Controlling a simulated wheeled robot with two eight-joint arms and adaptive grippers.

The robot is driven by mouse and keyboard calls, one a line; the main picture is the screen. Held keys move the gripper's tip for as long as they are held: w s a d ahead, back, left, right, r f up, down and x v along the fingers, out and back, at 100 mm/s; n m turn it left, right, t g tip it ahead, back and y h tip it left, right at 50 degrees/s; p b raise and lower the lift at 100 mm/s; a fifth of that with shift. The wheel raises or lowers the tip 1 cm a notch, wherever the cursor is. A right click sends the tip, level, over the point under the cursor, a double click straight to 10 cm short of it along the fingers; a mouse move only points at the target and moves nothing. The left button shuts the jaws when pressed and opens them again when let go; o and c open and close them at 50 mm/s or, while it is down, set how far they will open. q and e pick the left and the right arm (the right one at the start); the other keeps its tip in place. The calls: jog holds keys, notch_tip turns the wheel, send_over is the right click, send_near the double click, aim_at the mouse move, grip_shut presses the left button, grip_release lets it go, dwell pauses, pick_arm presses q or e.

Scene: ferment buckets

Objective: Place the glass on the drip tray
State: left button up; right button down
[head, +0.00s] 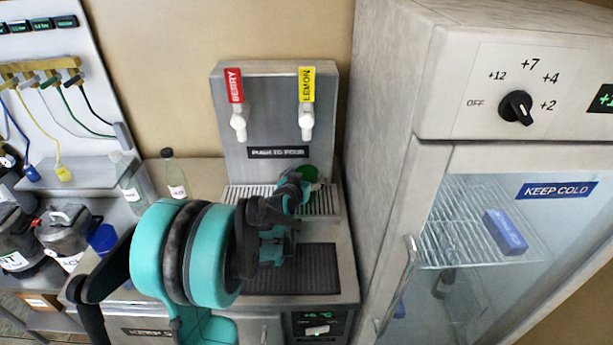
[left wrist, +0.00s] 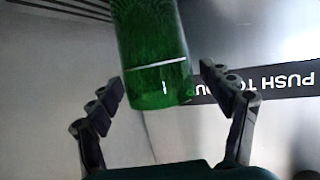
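The green glass (head: 308,173) is at the right part of the slatted drip tray (head: 328,203), below the yellow LEMON tap (head: 306,118). My left gripper (head: 298,185) is at the glass and hides much of it in the head view. In the left wrist view, the glass (left wrist: 152,55) stands between the two spread fingers of my left gripper (left wrist: 165,85). My right gripper is not in view.
The red BERRY tap (head: 236,115) is left of the LEMON tap. Two bottles (head: 174,177) (head: 130,182) stand left of the dispenser. A dark grate (head: 310,270) lies in front of the tray. The tall fridge (head: 430,180) closes off the right side.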

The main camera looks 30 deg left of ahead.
pick_arm(q)
jog(key=shift+s+r, duration=0.2)
jog(key=shift+r, duration=0.1)
jog(key=p+v, duration=0.4)
jog(key=v, duration=0.7)
jog(key=s+d+m+g+h, duration=0.25)
jog(key=s+d, duration=0.35)
jog(key=d, duration=0.7)
jog(key=s+d+f+g, duration=0.1)
jog(key=s+d+g, duration=0.1)
jog(key=s, duration=0.4)
jog(key=s+d+f+g, duration=0.1)
jog(key=s+d+g, duration=0.1)
jog(key=s+d, duration=0.2)
jog(key=shift+s+f+h, duration=0.25)
jog(key=shift+s+h, duration=0.1)
jog(key=shift+s, duration=0.8)
